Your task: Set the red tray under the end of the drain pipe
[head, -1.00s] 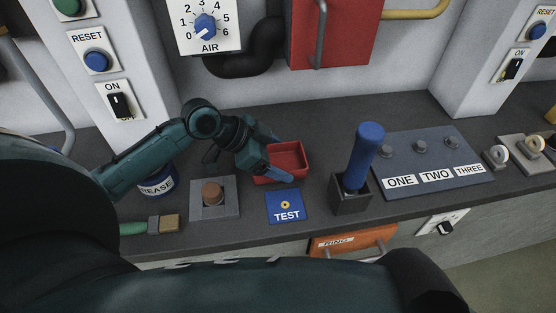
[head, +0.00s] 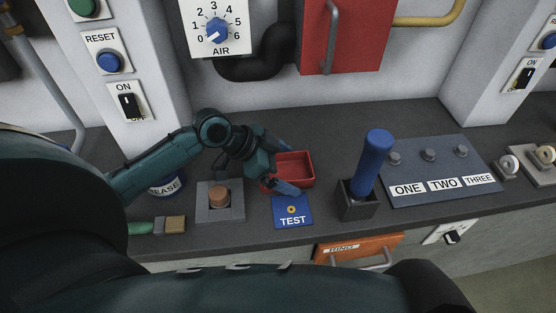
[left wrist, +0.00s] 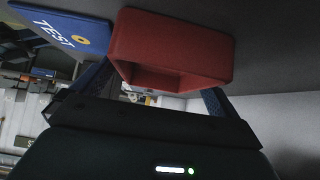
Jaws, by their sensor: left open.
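The red tray (head: 308,180), a small open box, sits on the dark counter behind the blue TEST plate; it also shows in the left wrist view (left wrist: 180,40). My left gripper (head: 284,168) is open at the tray's left end, with one blue finger toward its back side and one toward its front side. Whether the fingers touch the tray I cannot tell. A black curved pipe (head: 262,68) runs along the wall below the AIR dial, behind and left of the tray; its open end is not clear. My right gripper is not in view.
A blue lever (head: 372,160) stands just right of the tray. A button box (head: 220,214), a brush (head: 157,226) and a GREASE tin (head: 165,187) lie to the left. The TEST plate (head: 292,211) is in front. The counter below the pipe looks clear.

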